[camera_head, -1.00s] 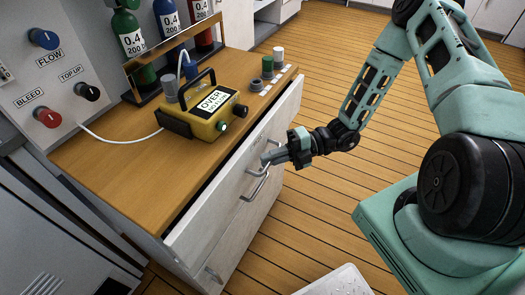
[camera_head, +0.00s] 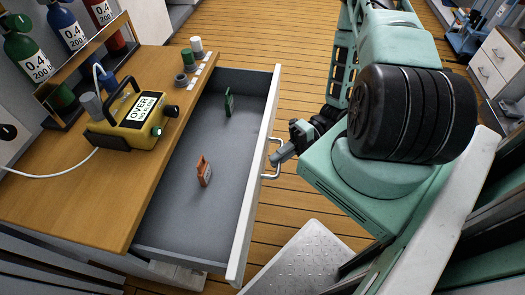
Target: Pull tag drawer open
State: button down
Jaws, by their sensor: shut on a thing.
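The tag drawer (camera_head: 262,187) is pulled well out from under the wooden worktop, and its grey inside shows. An orange tag (camera_head: 204,171) stands in the drawer near the middle. A green tag (camera_head: 228,103) stands farther back in it. The drawer's metal handle (camera_head: 276,163) is on the outer side of the white front. My gripper (camera_head: 279,157) is at the handle and shut on it. My arm and base hide part of the gripper's wrist.
The worktop (camera_head: 60,190) holds a yellow device (camera_head: 135,125) with a white hose, and several small knobs or caps. Gas bottles (camera_head: 70,27) stand behind. A grey metal step (camera_head: 300,255) is on the floor in front of the drawer. Wooden floor (camera_head: 285,215) lies between.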

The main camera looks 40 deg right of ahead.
jog(key=shift+s+d, duration=0.9)
jog(key=shift+s, duration=0.2)
jog(key=c, duration=1.5)
grip_release()
jog(key=s+d+r+b, duration=0.1)
jog(key=s+d+r, duration=0.1)
jog(key=d, duration=1.5)
jog(key=shift+s+r, duration=0.2)
jog(key=shift+s, duration=0.05)
